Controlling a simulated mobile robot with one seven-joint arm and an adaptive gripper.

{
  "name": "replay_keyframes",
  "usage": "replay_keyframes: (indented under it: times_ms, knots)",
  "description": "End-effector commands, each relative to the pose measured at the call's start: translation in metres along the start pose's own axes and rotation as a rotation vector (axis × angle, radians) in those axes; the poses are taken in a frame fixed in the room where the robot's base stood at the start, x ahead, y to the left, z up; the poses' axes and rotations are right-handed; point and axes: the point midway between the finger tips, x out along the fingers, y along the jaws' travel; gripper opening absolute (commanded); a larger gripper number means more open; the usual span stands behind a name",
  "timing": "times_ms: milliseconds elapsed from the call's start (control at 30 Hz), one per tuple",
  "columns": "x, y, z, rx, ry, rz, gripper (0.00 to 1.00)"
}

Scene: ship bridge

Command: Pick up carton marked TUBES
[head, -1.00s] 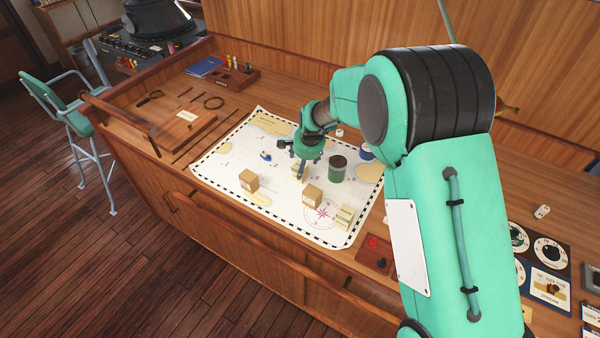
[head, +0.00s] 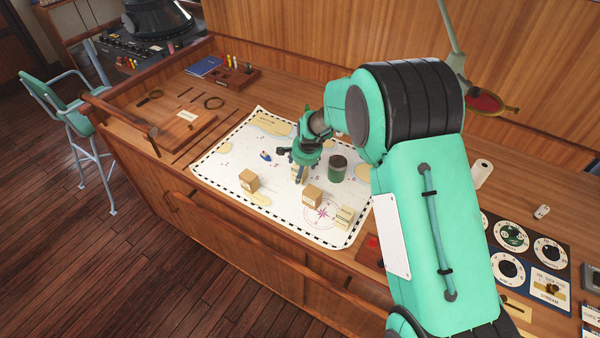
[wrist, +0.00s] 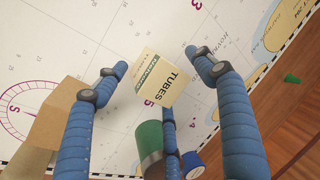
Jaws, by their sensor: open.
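The carton marked TUBES (wrist: 160,84) is a small cream box with a dark green band, standing on the chart (head: 228,172). In the wrist view its lettered top faces me, and it lies between my spread blue fingers. My gripper (wrist: 157,68) is open around the carton, with gaps visible on both sides and nothing held. A third finger shows below the carton, close to it; I cannot tell whether they touch. In the head view my gripper (head: 300,165) is over the carton and hides most of it.
A green can (head: 337,169) stands close to the right of my gripper. Brown cartons (head: 249,181) (head: 312,196) and a pale carton stack (head: 344,217) stand on the chart's near side. A small blue-and-white object (head: 265,156) lies to the left. Bare chart lies between them.

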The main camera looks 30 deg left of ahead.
Motion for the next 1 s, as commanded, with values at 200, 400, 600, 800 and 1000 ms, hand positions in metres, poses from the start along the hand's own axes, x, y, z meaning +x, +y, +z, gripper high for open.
replay_keyframes:
  times_ms: [200, 400, 600, 800, 1000]
  knots:
    - [0.000, 0.000, 0.000, 0.000, 0.000, 0.000, 0.58]
    - [0.000, 0.000, 0.000, 0.000, 0.000, 0.000, 0.22]
    - [0.000, 0.000, 0.000, 0.000, 0.000, 0.000, 0.22]
    - [-0.006, -0.002, -0.001, 0.000, 0.001, -0.002, 0.22]
    - [-0.025, -0.008, -0.004, 0.001, 0.001, -0.002, 0.22]
